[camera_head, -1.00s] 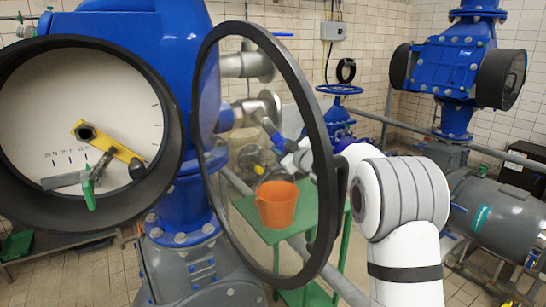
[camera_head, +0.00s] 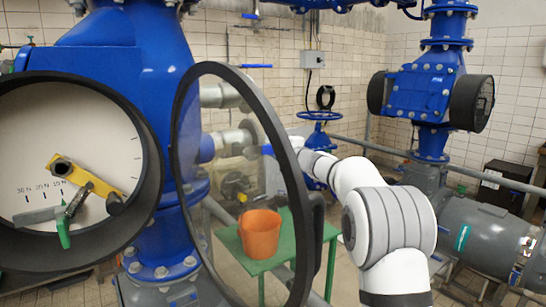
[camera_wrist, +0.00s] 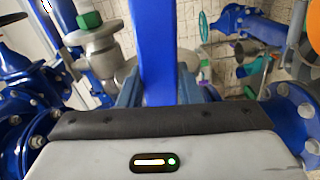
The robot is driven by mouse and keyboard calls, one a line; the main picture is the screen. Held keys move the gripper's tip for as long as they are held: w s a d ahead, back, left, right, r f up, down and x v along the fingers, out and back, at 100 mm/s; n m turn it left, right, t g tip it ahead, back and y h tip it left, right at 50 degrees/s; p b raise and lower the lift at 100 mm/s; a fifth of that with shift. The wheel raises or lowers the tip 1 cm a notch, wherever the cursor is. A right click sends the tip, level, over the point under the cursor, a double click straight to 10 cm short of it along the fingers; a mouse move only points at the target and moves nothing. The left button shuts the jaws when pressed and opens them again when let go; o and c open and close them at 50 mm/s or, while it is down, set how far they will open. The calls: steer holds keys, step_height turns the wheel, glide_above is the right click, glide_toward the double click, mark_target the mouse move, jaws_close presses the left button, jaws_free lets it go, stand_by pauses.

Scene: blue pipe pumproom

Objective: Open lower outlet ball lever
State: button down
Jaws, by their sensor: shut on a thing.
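A broad blue bar, apparently the ball lever (camera_wrist: 157,40), runs upright through the middle of the wrist view. My gripper (camera_wrist: 167,90) is shut on it, with a grey-blue finger on each side. The bar's far end is cut off by the top edge, and its pivot does not show. In the head view, my gripper is mostly hidden behind the dark rim of the round glass door (camera_head: 183,120). My arm reaches in there from the right, near a silver pipe fitting (camera_head: 228,143). I cannot make out the lever clearly in that view.
The open glass door stands close to my arm. An open dial case (camera_head: 75,95) is at left. An orange bucket (camera_head: 259,236) sits on a green table (camera_head: 263,266) below. Blue flanged pipes (camera_wrist: 295,105) flank my gripper. A silver valve with a green nut (camera_wrist: 97,45) is beside it.

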steer(key=shift+r+n, duration=0.8)
steer(key=shift+r, duration=0.2)
steer(key=c, duration=1)
jaws_free()
steer(key=shift+s+f, duration=0.1)
steer(key=shift+c, duration=0.2)
steer(key=shift+f, duration=0.1)
steer(key=shift+s+d, duration=0.1)
steer(key=b+v, duration=0.1)
steer(key=v, duration=0.6)
steer(key=shift+s+d+b, duration=0.15)
steer(key=shift+s+b, duration=0.05)
steer(key=shift+b, duration=0.15)
